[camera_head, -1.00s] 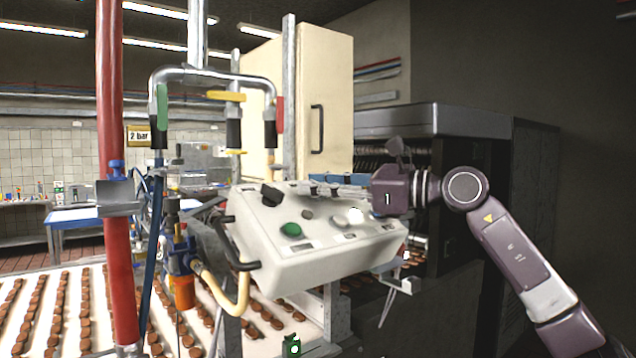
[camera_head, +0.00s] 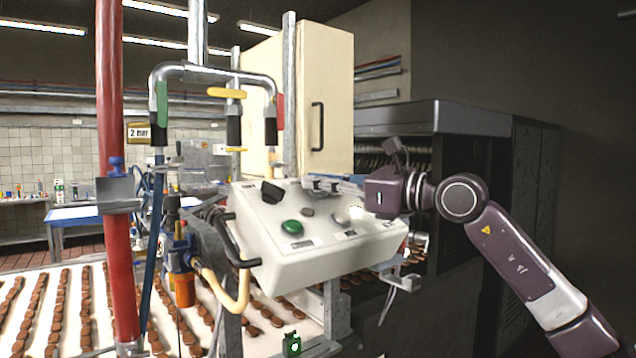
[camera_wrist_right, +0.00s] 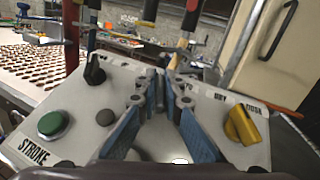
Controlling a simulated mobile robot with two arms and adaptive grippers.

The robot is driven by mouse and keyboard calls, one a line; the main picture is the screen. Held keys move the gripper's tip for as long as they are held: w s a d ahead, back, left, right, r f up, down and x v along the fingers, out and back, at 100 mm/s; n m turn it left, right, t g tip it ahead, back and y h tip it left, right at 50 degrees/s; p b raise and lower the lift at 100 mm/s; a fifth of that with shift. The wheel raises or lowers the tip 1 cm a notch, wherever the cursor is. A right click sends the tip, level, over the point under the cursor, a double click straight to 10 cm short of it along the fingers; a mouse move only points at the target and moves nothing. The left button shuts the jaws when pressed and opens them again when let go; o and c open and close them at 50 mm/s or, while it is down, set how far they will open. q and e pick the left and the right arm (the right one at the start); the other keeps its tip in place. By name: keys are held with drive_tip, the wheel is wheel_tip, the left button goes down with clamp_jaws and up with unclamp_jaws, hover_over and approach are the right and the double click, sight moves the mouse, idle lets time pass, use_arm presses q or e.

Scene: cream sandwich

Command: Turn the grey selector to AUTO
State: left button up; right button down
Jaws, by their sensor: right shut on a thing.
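The white control box (camera_head: 290,262) stands tilted in the middle of the head view. My right gripper (camera_head: 338,184) reaches over its top from the right. In the right wrist view its blue-grey fingers (camera_wrist_right: 162,92) come together near the far edge of the panel, shut on the grey selector. The selector is mostly hidden between the fingertips, so its pointing direction and the AUTO mark cannot be read. My left gripper is not in view.
The panel also bears a black selector (camera_wrist_right: 95,70), a green button (camera_wrist_right: 62,124), a grey button (camera_wrist_right: 105,117) and a yellow selector (camera_wrist_right: 242,125). A red post (camera_head: 116,250) and hoses stand left. A cream cabinet (camera_head: 325,80) rises behind.

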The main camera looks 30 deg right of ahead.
drive_tip(key=m+t+h+b, duration=0.1)
drive_tip(key=m+h, duration=0.2)
drive_tip(key=shift+a+f, duration=0.1)
drive_tip(key=m+h+b, duration=0.1)
drive_tip(key=m+h, duration=0.1)
drive_tip(key=m, duration=0.1)
drive_tip(key=shift+t+h+b, duration=0.3)
drive_tip(key=shift+t+h, duration=0.1)
drive_tip(key=m+h+b, duration=0.1)
drive_tip(key=m+h, duration=0.2)
drive_tip(key=h, duration=0.1)
drive_tip(key=shift+m, duration=0.3)
drive_tip(key=shift+d+m+g+h+b, duration=0.2)
drive_tip(key=shift+m+g+h, duration=0.3)
drive_tip(key=shift+m+h, duration=0.5)
drive_tip(key=shift+d+m+g+h+b, duration=0.1)
drive_tip(key=shift+m+g+h+b, duration=0.15)
drive_tip(key=shift+m+g+h, duration=0.5)
drive_tip(key=shift+m+h, duration=0.45)
drive_tip(key=shift+m, duration=0.1)
drive_tip(key=c, duration=2.1)
unclamp_jaws()
drive_tip(key=shift+s, duration=0.15)
drive_tip(key=v, duration=1)
drive_tip(key=shift+s+a, duration=0.1)
drive_tip(key=shift+s, duration=0.05)
drive_tip(key=shift+s+a, duration=0.25)
drive_tip(key=shift+s, duration=0.35)
